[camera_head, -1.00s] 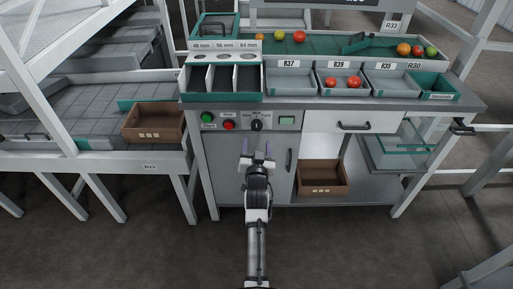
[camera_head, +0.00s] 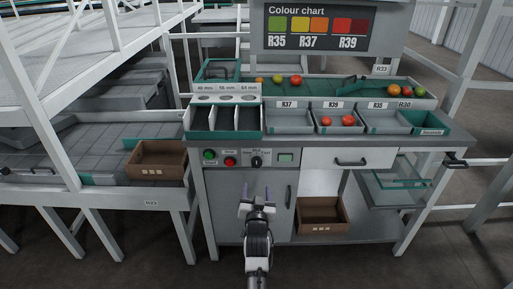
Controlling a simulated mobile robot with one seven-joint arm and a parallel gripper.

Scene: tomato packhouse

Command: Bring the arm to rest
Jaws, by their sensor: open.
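My gripper (camera_head: 257,198) is open and empty, with its two fingers pointing away from me. It is in front of the grey cabinet door of the sorting bench (camera_head: 270,218), below the control panel. My arm reaches up from the bottom edge of the view. Whether the fingertips touch the door cannot be told. The door's dark handle (camera_head: 288,197) is a little to the right of the fingers.
A brown crate (camera_head: 323,214) sits on the lower shelf to the right, and another brown crate (camera_head: 156,160) on the left conveyor. A white drawer (camera_head: 349,159) and the control panel (camera_head: 250,158) are above. Tomatoes lie in the R39 tray (camera_head: 338,130). Floor in front looks clear.

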